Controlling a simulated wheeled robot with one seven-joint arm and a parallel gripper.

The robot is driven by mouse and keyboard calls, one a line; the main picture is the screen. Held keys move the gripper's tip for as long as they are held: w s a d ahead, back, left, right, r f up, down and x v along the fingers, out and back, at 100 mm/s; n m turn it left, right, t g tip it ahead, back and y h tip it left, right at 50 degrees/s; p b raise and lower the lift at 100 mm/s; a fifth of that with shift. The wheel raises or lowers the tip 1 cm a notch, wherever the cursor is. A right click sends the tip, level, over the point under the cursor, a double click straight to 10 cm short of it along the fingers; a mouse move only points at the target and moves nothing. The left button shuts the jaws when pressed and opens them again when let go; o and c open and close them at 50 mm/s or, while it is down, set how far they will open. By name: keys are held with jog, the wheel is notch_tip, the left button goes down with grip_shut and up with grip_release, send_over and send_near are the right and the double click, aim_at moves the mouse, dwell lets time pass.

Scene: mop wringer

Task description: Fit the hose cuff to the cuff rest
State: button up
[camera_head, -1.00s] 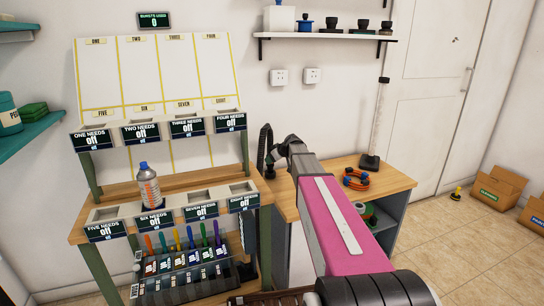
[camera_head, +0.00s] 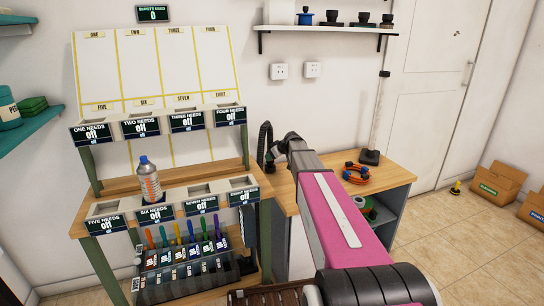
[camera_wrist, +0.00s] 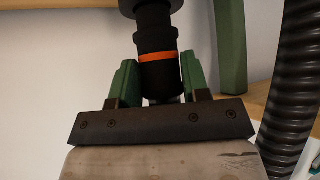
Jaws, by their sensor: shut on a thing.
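In the wrist view, a black round piece with an orange band, seemingly the hose cuff (camera_wrist: 155,45), stands between the green fingers of my gripper (camera_wrist: 160,86). The gripper is shut on it. A wider dark round part at the top edge is cut off, and I cannot tell whether it belongs to the cuff. A black ribbed hose (camera_wrist: 292,85) runs down the right side. In the head view, the hose (camera_head: 265,143) loops up beside the end of my arm, between the rack and the side bench. My fingers are hidden there. I cannot identify the cuff rest.
The side bench (camera_head: 396,173) holds an orange and blue coil (camera_head: 355,175) and a black-based pole (camera_head: 370,157).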

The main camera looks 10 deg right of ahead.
jog(key=shift+f, duration=1.15)
dwell(0.9)
jog(key=o, duration=1)
